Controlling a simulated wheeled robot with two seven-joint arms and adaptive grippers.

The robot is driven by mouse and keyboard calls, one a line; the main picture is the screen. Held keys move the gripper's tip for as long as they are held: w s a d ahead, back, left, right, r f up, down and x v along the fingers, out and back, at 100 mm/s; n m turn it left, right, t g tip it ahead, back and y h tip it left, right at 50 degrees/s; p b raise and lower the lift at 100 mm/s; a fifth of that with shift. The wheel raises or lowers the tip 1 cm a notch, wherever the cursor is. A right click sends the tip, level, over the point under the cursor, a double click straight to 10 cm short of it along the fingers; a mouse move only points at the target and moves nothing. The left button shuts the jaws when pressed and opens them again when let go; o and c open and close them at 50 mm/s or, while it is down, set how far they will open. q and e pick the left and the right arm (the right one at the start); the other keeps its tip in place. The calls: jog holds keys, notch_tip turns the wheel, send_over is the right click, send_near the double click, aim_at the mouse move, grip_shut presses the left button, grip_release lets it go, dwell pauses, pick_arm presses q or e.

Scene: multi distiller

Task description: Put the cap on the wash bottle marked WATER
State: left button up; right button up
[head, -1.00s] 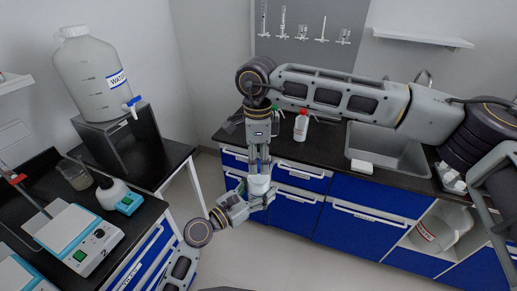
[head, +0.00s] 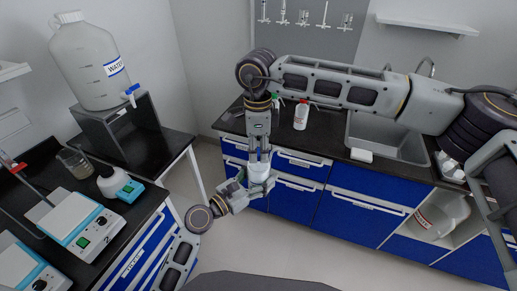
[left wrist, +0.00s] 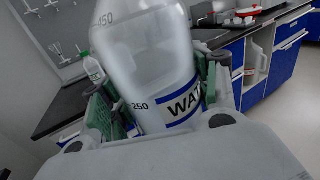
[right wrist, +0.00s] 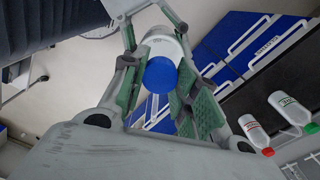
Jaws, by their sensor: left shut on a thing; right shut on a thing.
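The wash bottle marked WATER (left wrist: 150,70) is a translucent bottle with a blue-and-white label. My left gripper (left wrist: 160,88) is shut around its body and holds it off the benches. In the head view the bottle (head: 260,173) shows as a small pale shape directly under my right gripper (head: 259,155). In the right wrist view a blue cap (right wrist: 160,76) lies between the fingers of my right gripper (right wrist: 150,40), which is shut on it. A white round part (right wrist: 163,42) shows just behind the cap. The bottle's mouth is hidden, so I cannot tell whether the cap touches it.
A red-capped bottle (head: 301,115) and a green-capped bottle (right wrist: 290,107) stand on the back bench beside the sink (head: 385,140). The left bench holds hotplates (head: 75,225) and a beaker (head: 74,162). A large water carboy (head: 88,65) stands on a raised stand. The floor between is open.

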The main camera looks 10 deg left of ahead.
jog(key=shift+m, duration=0.3)
jog(key=o, duration=1.2)
jog(key=shift+r, duration=0.1)
jog(key=shift+r, duration=5.9)
jog(key=shift+a, duration=0.15)
